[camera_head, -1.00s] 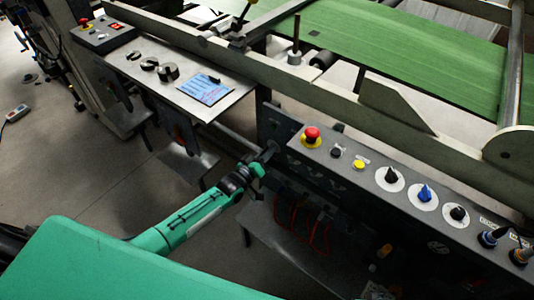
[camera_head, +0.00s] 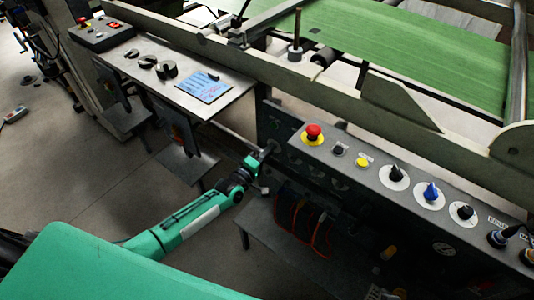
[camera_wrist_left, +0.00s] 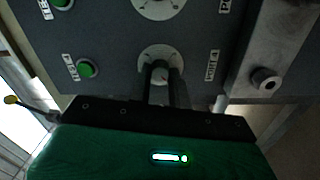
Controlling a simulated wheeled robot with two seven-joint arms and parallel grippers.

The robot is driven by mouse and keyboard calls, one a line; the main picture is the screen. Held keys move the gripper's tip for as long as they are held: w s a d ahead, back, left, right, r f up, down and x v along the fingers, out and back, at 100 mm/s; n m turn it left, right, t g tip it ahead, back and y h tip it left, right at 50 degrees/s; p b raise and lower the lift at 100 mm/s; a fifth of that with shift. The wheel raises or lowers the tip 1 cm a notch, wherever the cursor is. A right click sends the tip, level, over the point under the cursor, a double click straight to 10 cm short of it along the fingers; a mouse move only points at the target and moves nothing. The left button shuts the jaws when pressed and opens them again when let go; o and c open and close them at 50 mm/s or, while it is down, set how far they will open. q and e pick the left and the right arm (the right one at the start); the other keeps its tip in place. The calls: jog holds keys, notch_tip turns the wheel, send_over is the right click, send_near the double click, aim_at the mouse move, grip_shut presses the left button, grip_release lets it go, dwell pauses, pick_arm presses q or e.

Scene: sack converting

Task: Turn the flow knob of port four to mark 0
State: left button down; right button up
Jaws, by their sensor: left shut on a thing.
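In the left wrist view, the port four flow knob (camera_wrist_left: 160,67) is a small dark knob on a pale round dial (camera_wrist_left: 172,53), beside a PORT 4 label (camera_wrist_left: 212,65). My left gripper (camera_wrist_left: 163,88) is shut on the knob, its two dark fingers either side of it. The knob's pointer and the dial marks are too dark and covered to read. In the head view, my left gripper (camera_head: 268,152) reaches the shaded side of the control panel, and the knob is hidden there. My right gripper is in neither view.
A second dial (camera_wrist_left: 158,7) and green buttons (camera_wrist_left: 86,69) share the panel face. A metal bracket (camera_wrist_left: 268,70) stands to the right. The console top (camera_head: 375,185) carries a red emergency button (camera_head: 314,131) and several knobs. A steel shelf (camera_head: 232,98) lies left.

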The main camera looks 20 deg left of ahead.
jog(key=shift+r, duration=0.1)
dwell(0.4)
pick_arm(q)
jog(key=c, duration=1.3)
grip_release()
jog(key=v, duration=1.3)
jog(key=shift+s+p, duration=0.4)
jog(key=shift+p, duration=0.05)
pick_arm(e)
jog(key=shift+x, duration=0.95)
pick_arm(q)
jog(key=shift+a+f, duration=0.1)
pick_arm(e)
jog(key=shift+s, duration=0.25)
